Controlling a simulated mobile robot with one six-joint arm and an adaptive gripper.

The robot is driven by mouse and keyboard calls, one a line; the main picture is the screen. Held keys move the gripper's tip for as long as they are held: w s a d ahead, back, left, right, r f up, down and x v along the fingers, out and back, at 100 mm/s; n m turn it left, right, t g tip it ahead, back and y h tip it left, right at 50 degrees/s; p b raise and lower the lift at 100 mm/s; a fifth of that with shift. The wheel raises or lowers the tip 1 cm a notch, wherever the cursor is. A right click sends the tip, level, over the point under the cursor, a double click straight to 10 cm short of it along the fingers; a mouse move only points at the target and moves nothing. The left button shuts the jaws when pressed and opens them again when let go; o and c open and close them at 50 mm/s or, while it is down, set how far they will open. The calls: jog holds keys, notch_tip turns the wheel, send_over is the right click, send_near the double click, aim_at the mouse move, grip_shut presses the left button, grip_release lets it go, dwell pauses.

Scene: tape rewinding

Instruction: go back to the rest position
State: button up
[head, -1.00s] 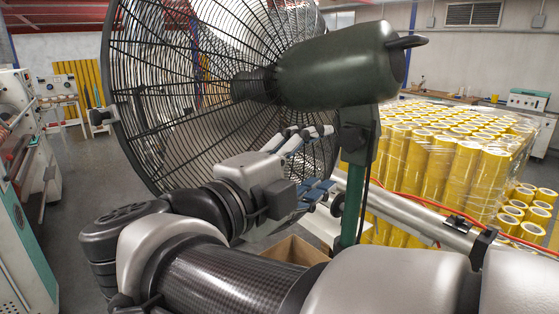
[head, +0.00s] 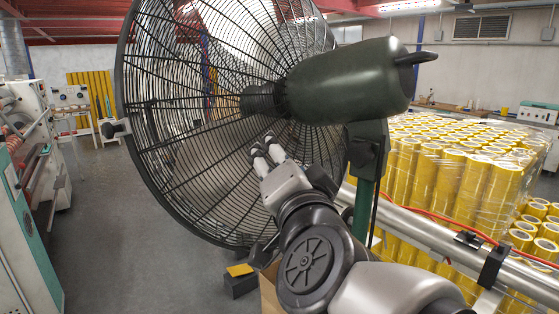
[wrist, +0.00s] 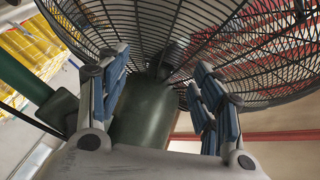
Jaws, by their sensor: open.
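My gripper (head: 267,152) is open and empty. In the head view it points up, in front of the large fan's wire cage (head: 190,130). In the wrist view, the blue-padded fingers of my gripper (wrist: 160,95) stand well apart. The fan's dark green motor housing (wrist: 145,112) shows between and behind them, with nothing held. I cannot tell how small the gap between the fingers and the fan is. My arm hides part of the fan's stand.
The green motor housing (head: 345,78) sits on a green post (head: 364,205) right of my gripper. Wrapped yellow rolls (head: 455,175) and a grey metal rail (head: 450,240) lie to the right. A dark box with a yellow top (head: 240,278) is on the floor. Floor at left is clear.

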jog(key=s+d+f+n+g+h, duration=0.1)
jog(key=s+d+f+n+g, duration=0.3)
jog(key=s+f, duration=0.7)
jog(key=s+d+f+n+g+h, duration=0.2)
jog(key=s+d+f+n+g, duration=0.2)
jog(key=s+d+f+g, duration=0.5)
notch_tip(320, 180, down, 6)
jog(key=s+d, duration=0.1)
jog(key=s, duration=0.1)
jog(key=shift+s+f, duration=0.25)
jog(key=shift+s, duration=0.15)
jog(key=shift+a, duration=0.1)
jog(key=shift+c, duration=0.5)
